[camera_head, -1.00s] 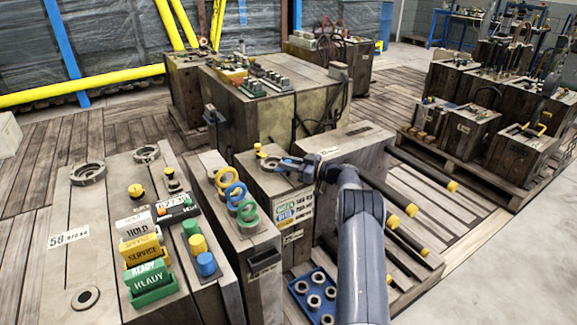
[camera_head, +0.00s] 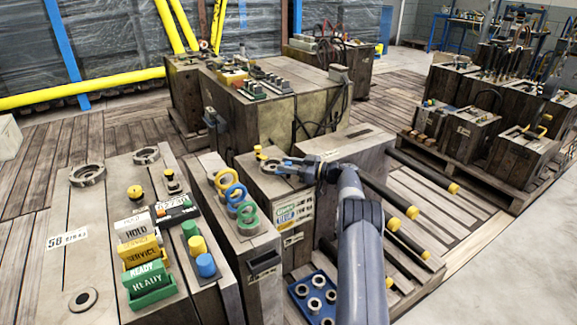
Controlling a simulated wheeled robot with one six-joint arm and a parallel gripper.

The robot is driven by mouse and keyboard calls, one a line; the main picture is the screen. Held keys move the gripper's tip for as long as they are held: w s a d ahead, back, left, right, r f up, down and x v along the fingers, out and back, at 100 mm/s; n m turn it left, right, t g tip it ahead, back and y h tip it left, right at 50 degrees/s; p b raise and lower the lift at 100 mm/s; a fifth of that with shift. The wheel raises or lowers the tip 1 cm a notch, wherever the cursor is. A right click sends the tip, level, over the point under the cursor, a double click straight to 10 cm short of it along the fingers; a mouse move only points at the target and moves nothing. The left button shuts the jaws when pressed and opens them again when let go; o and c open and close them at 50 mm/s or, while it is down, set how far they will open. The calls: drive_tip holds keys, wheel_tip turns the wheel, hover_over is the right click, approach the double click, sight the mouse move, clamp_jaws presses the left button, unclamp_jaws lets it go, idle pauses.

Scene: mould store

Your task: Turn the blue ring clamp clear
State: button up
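Three coloured rings stand in a row on a narrow wooden block: a yellow one (camera_head: 227,180), a blue one (camera_head: 235,194) and a green one (camera_head: 246,213). I cannot tell whether this blue ring is the clamp the task names. My gripper (camera_head: 283,165) is to the right of the rings, low over the top of the neighbouring block (camera_head: 262,183). It points left, beside a grey ring fitting (camera_head: 268,164) with a yellow knob (camera_head: 258,149). Blue shows at the gripper's end, and I cannot separate fingers from any blue part there. Its finger gap is too small to see.
A labelled block (camera_head: 68,238) at left carries knobs and READY, SERVICE and HOLD signs. A blue tray (camera_head: 327,314) of metal rings sits below my arm. Black rods with yellow ends (camera_head: 411,212) stick out at right. A large wooden block (camera_head: 265,112) stands behind.

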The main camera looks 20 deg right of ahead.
drive_tip(key=shift+o, duration=0.5)
drive_tip(key=p+v, duration=0.2)
drive_tip(key=v, duration=0.5)
drive_tip(key=shift+s+d, duration=0.15)
drive_tip(key=shift+d, duration=0.1)
drive_tip(key=shift+o, duration=0.2)
